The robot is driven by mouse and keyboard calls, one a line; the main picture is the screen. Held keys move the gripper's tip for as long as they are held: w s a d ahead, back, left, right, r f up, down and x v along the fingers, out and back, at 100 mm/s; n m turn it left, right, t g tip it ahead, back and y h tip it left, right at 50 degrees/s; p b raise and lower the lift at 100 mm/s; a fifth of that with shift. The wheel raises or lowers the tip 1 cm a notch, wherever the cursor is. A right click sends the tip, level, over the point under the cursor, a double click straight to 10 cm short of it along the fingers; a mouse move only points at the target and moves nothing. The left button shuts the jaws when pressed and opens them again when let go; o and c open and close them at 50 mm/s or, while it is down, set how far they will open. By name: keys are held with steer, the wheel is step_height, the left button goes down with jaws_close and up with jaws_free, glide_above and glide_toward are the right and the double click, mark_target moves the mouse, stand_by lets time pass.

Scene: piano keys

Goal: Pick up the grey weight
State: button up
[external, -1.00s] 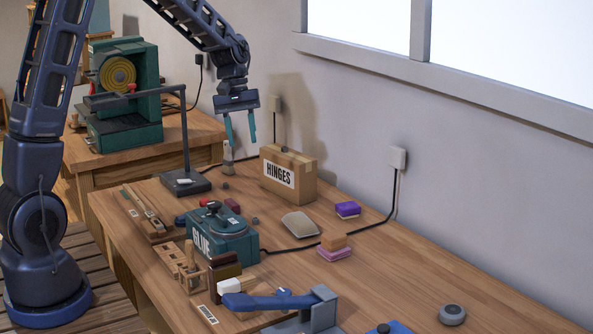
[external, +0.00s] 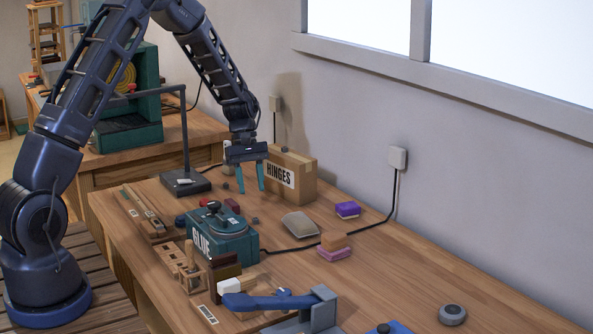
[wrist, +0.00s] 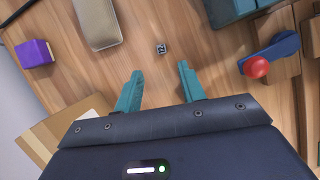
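A small dark grey block (external: 255,220), which looks like the grey weight, lies on the wooden table between the teal glue box and a tan rounded block. In the wrist view it is a small grey cube with a pale marking (wrist: 161,48) on top, ahead of the fingertips and roughly between them. My gripper (external: 253,191) hangs above the table in front of the hinges box, fingers pointing down. In the wrist view its two teal fingers (wrist: 160,76) are apart with nothing between them. The gripper is not touching the cube.
The teal glue box (external: 241,249) stands near the cube. The tan rounded block (external: 300,225) lies on its other side. The cardboard hinges box (external: 302,181) is close behind my gripper. A purple block (external: 347,209) and a lamp base (external: 190,186) are nearby.

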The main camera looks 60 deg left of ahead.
mark_target(254, 219)
steer(key=shift+x, duration=4)
steer(key=shift+s, duration=0.1)
jaws_close()
